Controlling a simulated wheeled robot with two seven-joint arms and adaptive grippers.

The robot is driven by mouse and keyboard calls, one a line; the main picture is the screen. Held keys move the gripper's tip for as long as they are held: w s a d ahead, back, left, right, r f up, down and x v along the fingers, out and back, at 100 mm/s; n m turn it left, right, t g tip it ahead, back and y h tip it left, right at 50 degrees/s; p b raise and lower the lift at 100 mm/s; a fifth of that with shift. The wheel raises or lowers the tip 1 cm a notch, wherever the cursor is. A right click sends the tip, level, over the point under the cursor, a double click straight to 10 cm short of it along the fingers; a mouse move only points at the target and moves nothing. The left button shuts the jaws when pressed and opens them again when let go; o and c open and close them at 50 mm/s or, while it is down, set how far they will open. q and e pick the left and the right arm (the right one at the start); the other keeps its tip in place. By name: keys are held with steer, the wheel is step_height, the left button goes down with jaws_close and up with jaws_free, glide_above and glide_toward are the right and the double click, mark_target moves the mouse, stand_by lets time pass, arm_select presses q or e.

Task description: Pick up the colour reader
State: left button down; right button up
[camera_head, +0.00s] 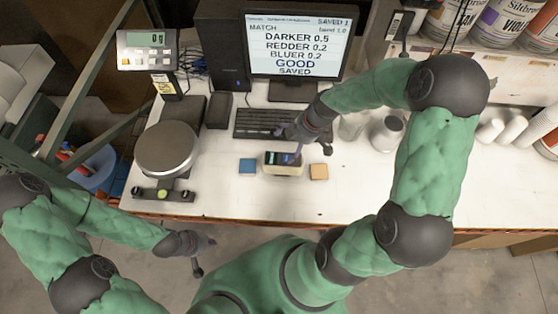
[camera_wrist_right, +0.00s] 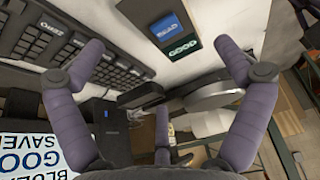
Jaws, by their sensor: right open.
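A keyboard (camera_head: 268,123) and monitor (camera_head: 293,48) stand behind. A scale (camera_head: 167,148) is at left; a jar (camera_head: 387,134) is at right. The bench front is clear.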

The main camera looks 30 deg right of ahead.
mark_target(283, 156)
steer(key=x, duration=1)
steer(key=shift+s+f, duration=0.15)
steer(key=shift+f, duration=0.05)
steer(key=shift+s, duration=0.1)
steer(key=c, duration=1.5)
step_height(283, 156, up, 28)
steer(key=p, duration=0.1)
